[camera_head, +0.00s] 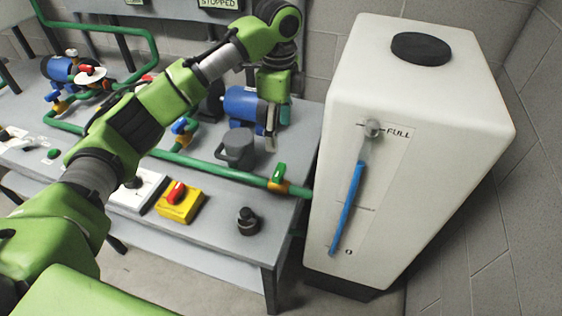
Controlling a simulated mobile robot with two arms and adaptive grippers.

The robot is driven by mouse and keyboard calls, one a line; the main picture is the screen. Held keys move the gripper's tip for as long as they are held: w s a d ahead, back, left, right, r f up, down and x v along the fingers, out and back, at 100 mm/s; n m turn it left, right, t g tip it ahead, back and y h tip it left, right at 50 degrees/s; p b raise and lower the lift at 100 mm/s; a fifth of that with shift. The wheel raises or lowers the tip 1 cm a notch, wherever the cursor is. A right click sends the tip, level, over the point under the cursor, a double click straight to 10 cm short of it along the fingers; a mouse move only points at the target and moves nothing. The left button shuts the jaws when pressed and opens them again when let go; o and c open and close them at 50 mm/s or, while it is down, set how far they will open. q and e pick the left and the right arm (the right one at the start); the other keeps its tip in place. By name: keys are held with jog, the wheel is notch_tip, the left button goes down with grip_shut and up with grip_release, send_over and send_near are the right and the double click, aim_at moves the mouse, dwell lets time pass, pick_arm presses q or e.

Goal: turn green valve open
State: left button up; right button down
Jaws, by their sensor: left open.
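The green valve handle (279,172) sits on an orange valve body (289,188) in the green pipe, at the right end of the bench beside the white tank. The handle sticks up from the body, apparently across the pipe line. My left arm reaches in from the left over the bench. My left gripper (270,132) points down, open and empty, in front of the right end of a blue pump (242,104). It is above and behind the green valve in the picture and apart from it. My right gripper is not in view.
A white tank (430,120) with a FULL gauge stands right of the bench (225,235). A grey mug-like can (238,148) is left of the valve. A yellow switch box (180,205) with a red knob and a black knob (248,221) are at the front.

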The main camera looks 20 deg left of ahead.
aim_at(279, 170)
pick_arm(q)
notch_tip(279, 170, down, 14)
jog(key=shift+s+r+p, duration=0.1)
jog(key=shift+r+p, duration=0.15)
jog(key=shift+p, duration=0.3)
jog(key=shift+c, duration=0.3)
jog(key=c, duration=1)
